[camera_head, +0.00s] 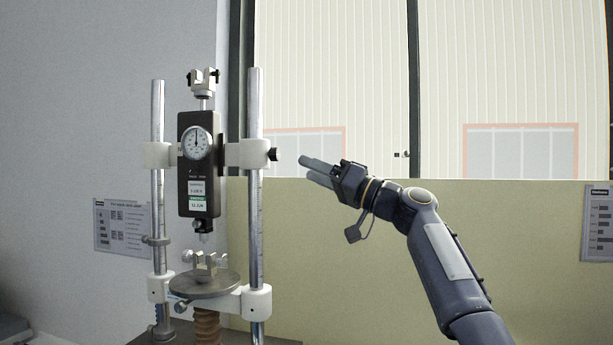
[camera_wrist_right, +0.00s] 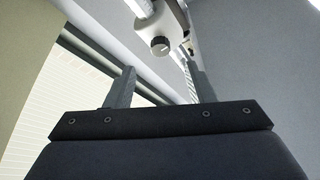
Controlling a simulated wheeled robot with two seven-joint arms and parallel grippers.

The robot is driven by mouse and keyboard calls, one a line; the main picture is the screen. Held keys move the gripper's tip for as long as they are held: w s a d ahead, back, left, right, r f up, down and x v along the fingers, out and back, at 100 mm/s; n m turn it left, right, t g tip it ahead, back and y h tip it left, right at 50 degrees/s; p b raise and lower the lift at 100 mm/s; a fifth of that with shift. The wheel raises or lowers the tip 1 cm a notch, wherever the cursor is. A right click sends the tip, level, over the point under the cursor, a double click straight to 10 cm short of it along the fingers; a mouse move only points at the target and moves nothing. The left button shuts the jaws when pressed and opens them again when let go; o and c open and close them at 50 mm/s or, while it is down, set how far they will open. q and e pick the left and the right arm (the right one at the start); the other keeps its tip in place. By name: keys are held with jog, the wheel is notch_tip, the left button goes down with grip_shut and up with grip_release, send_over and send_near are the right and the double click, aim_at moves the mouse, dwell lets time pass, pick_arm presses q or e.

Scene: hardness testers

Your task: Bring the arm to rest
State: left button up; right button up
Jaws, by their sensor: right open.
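My right gripper (camera_head: 313,170) is raised in the middle of the head view, its fingers pointing left toward the hardness tester (camera_head: 199,165). The fingers are apart and hold nothing. In the right wrist view the two fingers (camera_wrist_right: 160,88) stand wide apart, with the tester's white clamp and dark knob (camera_wrist_right: 159,46) beyond them. In the head view, a gap shows between the fingertips and the black knob (camera_head: 273,154) on the tester's right post. My right arm (camera_head: 445,260) comes in from the lower right. My left gripper is not in view.
The tester has two steel posts, a dial gauge (camera_head: 196,143) and a round plate (camera_head: 204,284) on a screw. A pale yellow panel (camera_head: 340,265) stands behind my arm. Label sheets hang at the left (camera_head: 122,227) and right (camera_head: 598,222). Space right of my arm looks clear.

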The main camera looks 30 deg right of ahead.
dwell(0.4)
jog(key=s+a+f+g+h, duration=0.1)
jog(key=s+a+f+g, duration=0.15)
jog(key=a+f, duration=0.55)
jog(key=s+a+f+g+h, duration=0.2)
jog(key=a+f+g, duration=0.2)
jog(key=a+f, duration=0.45)
jog(key=s+a+f+g+h, duration=0.1)
jog(key=s+f+g, duration=0.1)
jog(key=s+f, duration=0.6)
jog(key=s+a+f+m+g+h, duration=0.1)
jog(key=s+f+g, duration=0.1)
jog(key=s+f, duration=0.7)
jog(key=s+a+f+g+h, duration=0.1)
jog(key=s+a+f+g, duration=0.1)
jog(key=s+f, duration=0.7)
notch_tip(320, 180, down, 8)
jog(key=shift+f+m+g+h, duration=0.3)
jog(key=shift+g+h, duration=0.1)
jog(key=shift+g, duration=0.15)
jog(key=shift+s+r, duration=0.1)
jog(key=shift+c, duration=0.4)
